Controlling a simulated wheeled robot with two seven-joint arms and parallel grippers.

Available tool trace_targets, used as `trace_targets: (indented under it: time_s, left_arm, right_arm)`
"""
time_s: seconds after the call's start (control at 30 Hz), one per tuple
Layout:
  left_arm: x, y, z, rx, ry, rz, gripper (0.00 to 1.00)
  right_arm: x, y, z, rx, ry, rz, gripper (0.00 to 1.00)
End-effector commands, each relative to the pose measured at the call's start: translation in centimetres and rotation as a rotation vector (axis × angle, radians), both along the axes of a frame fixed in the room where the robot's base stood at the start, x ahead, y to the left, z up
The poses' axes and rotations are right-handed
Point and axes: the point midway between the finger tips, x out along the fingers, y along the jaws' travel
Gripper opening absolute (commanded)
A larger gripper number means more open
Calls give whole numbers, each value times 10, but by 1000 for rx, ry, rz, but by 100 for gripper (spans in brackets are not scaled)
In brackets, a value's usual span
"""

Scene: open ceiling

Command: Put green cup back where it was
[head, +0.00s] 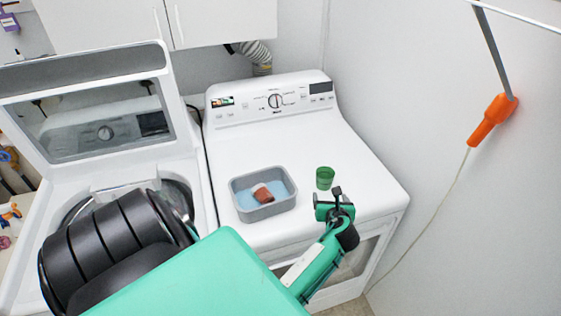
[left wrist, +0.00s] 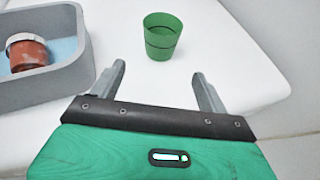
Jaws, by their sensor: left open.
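The green cup (head: 325,177) stands upright on the white dryer top, to the right of a grey bin. It also shows in the left wrist view (left wrist: 162,37), beyond my fingertips and between their lines. My left gripper (head: 335,194) is open and empty, just in front of the cup and apart from it. In the left wrist view its two fingers (left wrist: 160,78) point toward the cup with a clear gap between them. My right gripper is in neither view.
The grey bin (head: 237,201) with a blue inside holds a reddish-brown jar (head: 263,194). The dryer (head: 355,150) has free room around the cup. An open washer (head: 110,185) stands at left. A white wall is at right, with an orange-handled thing (head: 490,122).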

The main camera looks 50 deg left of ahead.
Motion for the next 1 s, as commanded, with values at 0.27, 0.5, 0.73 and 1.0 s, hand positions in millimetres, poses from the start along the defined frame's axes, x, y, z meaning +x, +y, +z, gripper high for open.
trace_targets:
  time_s: [0.27, 0.5, 0.73, 1.0]
  left_arm:
    - [0, -4, 0, -43, -46, -3, 77]
    - [3, -46, 9, -466, -412, -20, 77]
    - [-3, -94, 10, -959, -679, 11, 77]
    - [-31, -137, -86, -1410, -697, 227, 77]
  right_arm:
    - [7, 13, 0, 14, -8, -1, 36]
    - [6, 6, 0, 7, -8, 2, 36]
    - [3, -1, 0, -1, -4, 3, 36]
    - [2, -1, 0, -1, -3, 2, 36]
